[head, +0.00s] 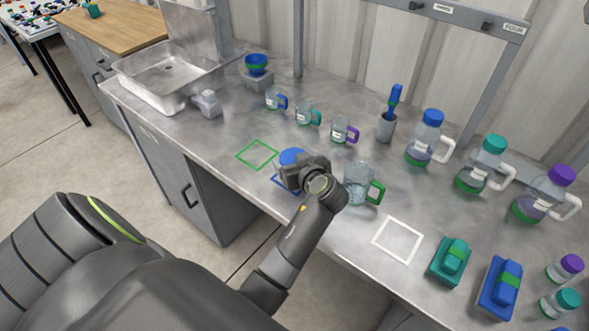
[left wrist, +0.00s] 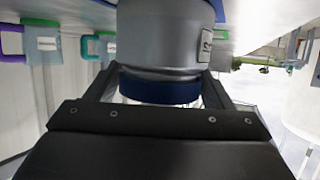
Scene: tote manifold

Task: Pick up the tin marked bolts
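A grey tin with a dark blue lid (left wrist: 160,88) fills the middle of the left wrist view, which shows the scene upside down. Part of a label shows on its side, but I cannot read it. In the head view its blue top (head: 291,156) shows just beyond my left gripper (head: 306,174), which hides the rest of it. In the left wrist view the fingers of my left gripper (left wrist: 160,82) stand on either side of the tin. Thin light slivers show beside the lid, and I cannot tell whether the fingers press on it. My right gripper is not in view.
A glass mug with a green handle (head: 360,186) stands close to the right of my left gripper. A blue outline (head: 279,180) lies partly under it; green (head: 257,154) and white (head: 398,240) outlines are beside. Small mugs (head: 307,114) stand behind, bottles (head: 430,140) at right.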

